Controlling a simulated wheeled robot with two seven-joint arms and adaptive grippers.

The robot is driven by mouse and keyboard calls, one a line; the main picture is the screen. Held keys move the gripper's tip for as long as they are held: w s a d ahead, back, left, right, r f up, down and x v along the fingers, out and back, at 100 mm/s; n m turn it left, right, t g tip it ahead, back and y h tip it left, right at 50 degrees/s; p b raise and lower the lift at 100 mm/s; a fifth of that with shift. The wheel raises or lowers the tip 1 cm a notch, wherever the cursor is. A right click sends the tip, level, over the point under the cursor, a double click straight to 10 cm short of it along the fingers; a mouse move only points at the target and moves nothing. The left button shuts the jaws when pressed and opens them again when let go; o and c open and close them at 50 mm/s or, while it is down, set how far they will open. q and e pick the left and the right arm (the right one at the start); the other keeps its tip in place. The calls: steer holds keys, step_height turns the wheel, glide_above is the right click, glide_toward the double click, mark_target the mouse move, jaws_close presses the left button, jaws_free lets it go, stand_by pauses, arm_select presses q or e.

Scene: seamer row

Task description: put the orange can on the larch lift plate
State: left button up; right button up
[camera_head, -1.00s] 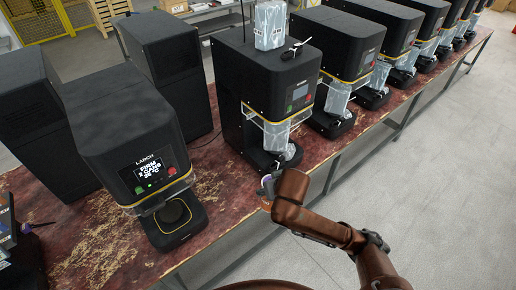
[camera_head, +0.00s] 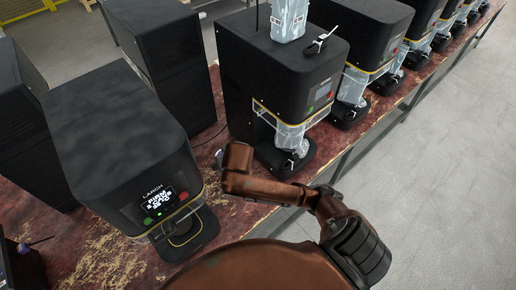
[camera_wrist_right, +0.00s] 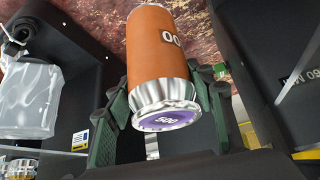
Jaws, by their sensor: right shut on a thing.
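The orange can (camera_wrist_right: 160,50) has a silver end with a purple disc marked 500, facing the wrist camera. My right gripper (camera_wrist_right: 165,95) is shut on it, with green fingers on both sides. In the head view my right arm's wrist mostly hides the hand; a small purple and grey bit of the can (camera_head: 218,159) shows beside it, above the table between two machines. The Larch seamer (camera_head: 125,160) has a lit screen. Its round dark lift plate (camera_head: 184,232) sits low at the front, partly under the machine's head, and looks empty. My left gripper is not in view.
A seamer with plastic-wrapped parts (camera_head: 280,85) stands right of the Larch machine, and more follow along the worn red table (camera_head: 110,262). Tall black cabinets (camera_head: 165,65) stand behind.

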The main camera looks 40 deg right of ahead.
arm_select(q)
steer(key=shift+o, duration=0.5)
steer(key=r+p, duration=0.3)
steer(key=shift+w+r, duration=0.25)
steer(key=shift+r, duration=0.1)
arm_select(e)
steer(key=s+d+f+m+h, duration=0.2)
steer(key=s+d+f+m, duration=0.15)
steer(key=d+f, duration=0.5)
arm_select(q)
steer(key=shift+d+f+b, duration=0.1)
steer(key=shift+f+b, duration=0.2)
arm_select(e)
steer(key=w+d+f, duration=0.9)
steer(key=w+f, duration=0.1)
steer(key=f, duration=0.2)
steer(key=shift+w+d+f+g, duration=0.15)
steer(key=shift+w+d+g, duration=0.15)
steer(key=shift+g, duration=0.1)
steer(key=shift+m, duration=0.25)
steer(key=shift+f, duration=0.2)
steer(key=o, duration=1.7)
steer(key=shift+s, duration=0.1)
